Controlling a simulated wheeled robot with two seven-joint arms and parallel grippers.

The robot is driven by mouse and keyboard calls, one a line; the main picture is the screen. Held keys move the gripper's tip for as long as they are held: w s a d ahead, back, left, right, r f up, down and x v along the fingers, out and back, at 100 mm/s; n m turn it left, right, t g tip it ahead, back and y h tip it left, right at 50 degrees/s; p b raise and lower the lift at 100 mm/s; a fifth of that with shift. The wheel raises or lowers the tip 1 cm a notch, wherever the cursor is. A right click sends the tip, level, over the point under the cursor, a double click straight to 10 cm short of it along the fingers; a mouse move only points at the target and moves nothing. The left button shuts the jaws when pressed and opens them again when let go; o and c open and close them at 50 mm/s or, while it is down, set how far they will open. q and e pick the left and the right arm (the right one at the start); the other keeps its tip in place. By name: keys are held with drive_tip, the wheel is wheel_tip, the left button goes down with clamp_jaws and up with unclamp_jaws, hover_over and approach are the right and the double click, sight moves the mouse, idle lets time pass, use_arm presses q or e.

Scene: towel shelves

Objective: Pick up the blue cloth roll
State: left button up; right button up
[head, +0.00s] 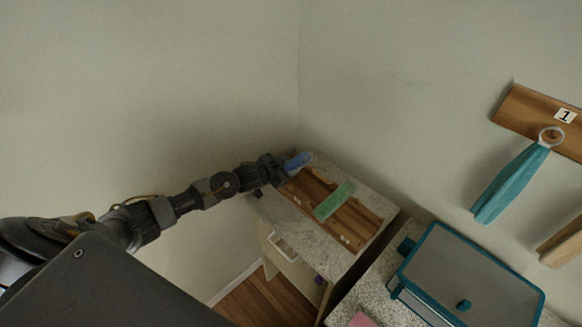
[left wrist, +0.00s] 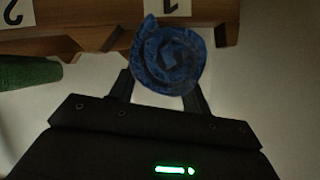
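The blue cloth roll (head: 298,160) is at the far left end of the wooden rack in the head view. In the left wrist view the blue cloth roll (left wrist: 169,57) shows its spiral end, between the two dark fingers. My left gripper (head: 277,168) is at the roll, and its fingers (left wrist: 163,90) appear closed against the roll's sides. The roll partly hides the fingertips. Whether the roll is clear of the rack cannot be told. My right gripper is not in view.
A green roll (head: 334,201) lies in the wooden rack (head: 363,222), which is on a speckled cabinet top (head: 277,208). A teal-edged box (head: 470,280) stands to the right. A teal towel (head: 511,184) hangs from a wall board (head: 530,112). Bare wall is at left.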

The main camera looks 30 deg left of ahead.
use_arm(q)
drive_tip(key=shift+c, duration=1.3)
drive_tip(key=shift+r, duration=0.1)
drive_tip(key=shift+r+b, duration=0.55)
drive_tip(key=shift+r, duration=0.05)
drive_tip(key=shift+r+b, duration=0.5)
drive_tip(key=shift+r, duration=0.2)
drive_tip(key=s+d+r, duration=0.2)
drive_tip(key=d+r, duration=0.2)
drive_tip(key=r, duration=0.1)
drive_tip(key=shift+r+b, duration=0.3)
drive_tip(key=shift+r, duration=0.1)
drive_tip(key=s+d+r, duration=0.1)
drive_tip(key=d, duration=0.1)
drive_tip(key=s+d+r, duration=0.2)
drive_tip(key=d, duration=0.1)
drive_tip(key=s+d+r+b, duration=0.1)
drive_tip(key=d, duration=0.2)
drive_tip(key=shift+s+d+r, duration=0.1)
drive_tip(key=shift+s+r, duration=0.1)
drive_tip(key=shift+s, duration=0.2)
drive_tip(key=shift+c, duration=0.2)
